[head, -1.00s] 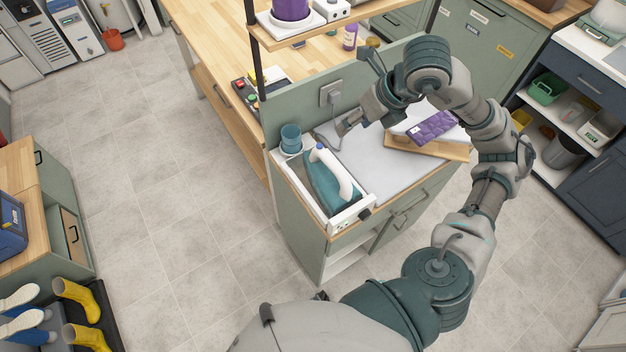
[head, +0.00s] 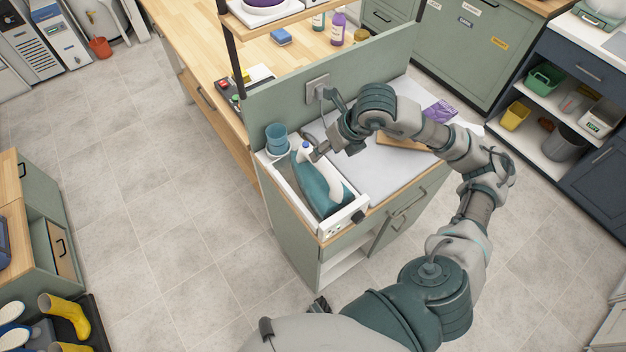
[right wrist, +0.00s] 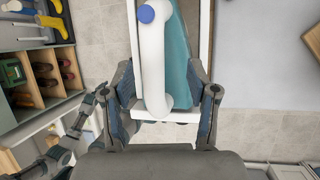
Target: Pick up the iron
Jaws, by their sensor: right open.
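The iron (head: 318,186) has a teal body and a white handle with a blue knob. It lies in a white tray (head: 345,216) at the left end of the grey-topped counter. My right gripper (head: 316,152) is open at the knob end of the handle in the head view. In the right wrist view, the fingers of my right gripper (right wrist: 165,95) stand apart on either side of the iron's handle (right wrist: 151,60), with no clear contact. What seems to be part of my left arm shows at the lower left there; its jaws are unclear.
A blue cup (head: 277,137) stands at the tray's back corner. A green panel (head: 285,88) with a wall socket (head: 318,88) rises behind the counter. A purple packet (head: 440,110) and a wooden board (head: 400,143) lie to the right.

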